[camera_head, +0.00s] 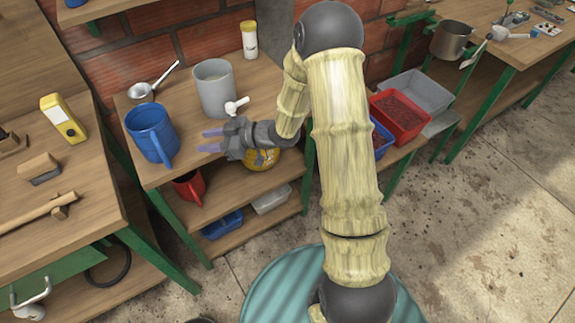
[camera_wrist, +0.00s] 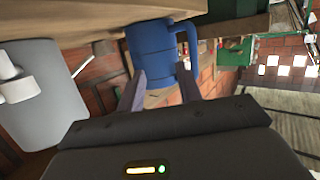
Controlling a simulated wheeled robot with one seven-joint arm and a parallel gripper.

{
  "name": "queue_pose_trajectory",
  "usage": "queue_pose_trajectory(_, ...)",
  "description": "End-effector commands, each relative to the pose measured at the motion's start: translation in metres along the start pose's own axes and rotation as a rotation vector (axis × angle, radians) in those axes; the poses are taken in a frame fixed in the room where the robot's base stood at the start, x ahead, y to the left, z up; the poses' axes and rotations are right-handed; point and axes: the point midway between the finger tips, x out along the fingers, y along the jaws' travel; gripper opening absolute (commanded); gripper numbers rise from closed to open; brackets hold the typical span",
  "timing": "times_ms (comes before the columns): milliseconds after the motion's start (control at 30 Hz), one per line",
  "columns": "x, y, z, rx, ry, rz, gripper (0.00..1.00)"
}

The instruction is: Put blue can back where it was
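The blue can (camera_head: 148,130), a mug-like vessel with a handle, stands upright on the top of a wooden workbench (camera_head: 185,167), near its left edge. Its handle faces the lower right. My gripper (camera_head: 203,140) is just right of the can, low over the bench top, with its fingers pointing left at it. The two fingers are apart with nothing between them, and a gap separates the tips from the can. In the wrist view the blue can (camera_wrist: 153,52) is ahead of my open fingers (camera_wrist: 163,90), its handle to the right.
A grey pot (camera_head: 214,88) with a white tap stands behind my gripper, with a ladle (camera_head: 150,88) and a white jar (camera_head: 249,40) nearby. A red mug (camera_head: 188,187) and trays are on the shelf below. A left bench (camera_head: 70,195) holds a hammer and a yellow box.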

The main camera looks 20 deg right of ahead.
Motion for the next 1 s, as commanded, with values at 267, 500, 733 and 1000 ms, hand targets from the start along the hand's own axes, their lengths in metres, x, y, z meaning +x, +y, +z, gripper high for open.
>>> queue_pose_trajectory(267, -0.068, 0.042, 0.007, 0.094, -0.439, 0.418, 0.35)
queue_pose_trajectory(500, -0.157, 0.015, 0.012, 0.355, -0.738, 0.698, 0.35)
queue_pose_trajectory(733, -0.221, -0.064, 0.013, 0.720, -0.923, 0.817, 0.35)
queue_pose_trajectory(1000, -0.236, -0.106, 0.011, 0.899, -0.976, 0.812, 0.35)
